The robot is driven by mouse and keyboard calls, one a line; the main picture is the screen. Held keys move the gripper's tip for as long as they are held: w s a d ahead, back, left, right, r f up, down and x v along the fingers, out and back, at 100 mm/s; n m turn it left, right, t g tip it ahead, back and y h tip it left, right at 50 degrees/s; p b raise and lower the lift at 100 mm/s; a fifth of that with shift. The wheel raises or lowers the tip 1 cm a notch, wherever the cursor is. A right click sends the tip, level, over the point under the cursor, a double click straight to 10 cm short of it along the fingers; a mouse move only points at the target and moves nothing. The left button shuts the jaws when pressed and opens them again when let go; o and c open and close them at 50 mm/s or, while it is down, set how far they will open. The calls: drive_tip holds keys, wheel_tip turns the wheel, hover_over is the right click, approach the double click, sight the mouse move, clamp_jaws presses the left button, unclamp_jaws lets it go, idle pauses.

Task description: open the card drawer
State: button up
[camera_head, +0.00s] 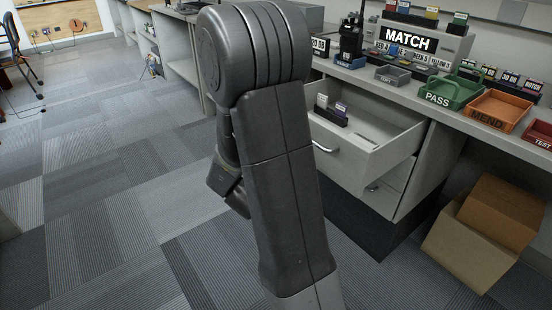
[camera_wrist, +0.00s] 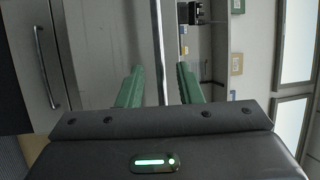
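The card drawer (camera_head: 385,155) stands pulled out from under the counter in the head view. A silver handle (camera_head: 325,147) is on its front, and a dark card holder (camera_head: 331,115) stands inside. My arm covers the left part of the drawer front. My gripper is hidden behind my arm in that view. In the wrist view my gripper (camera_wrist: 158,84) shows two green fingers, apart and with nothing visibly clamped. A silver bar handle (camera_wrist: 46,62) is further left on a grey panel.
The counter above holds a green PASS tray (camera_head: 450,92), an orange MEND tray (camera_head: 497,110), a red TEST tray (camera_head: 538,135) and a MATCH sign (camera_head: 408,41). Cardboard boxes (camera_head: 487,228) stand on the floor at the right. Carpet (camera_head: 110,200) at the left is clear.

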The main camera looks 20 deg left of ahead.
drive_tip(key=v, duration=1.1)
drive_tip(key=shift+s+p, duration=0.3)
drive_tip(key=shift+s, duration=0.05)
drive_tip(key=shift+w+f, duration=0.15)
drive_tip(key=x, duration=1.3)
drive_tip(key=shift+w+b, duration=0.25)
drive_tip(key=shift+b, duration=0.2)
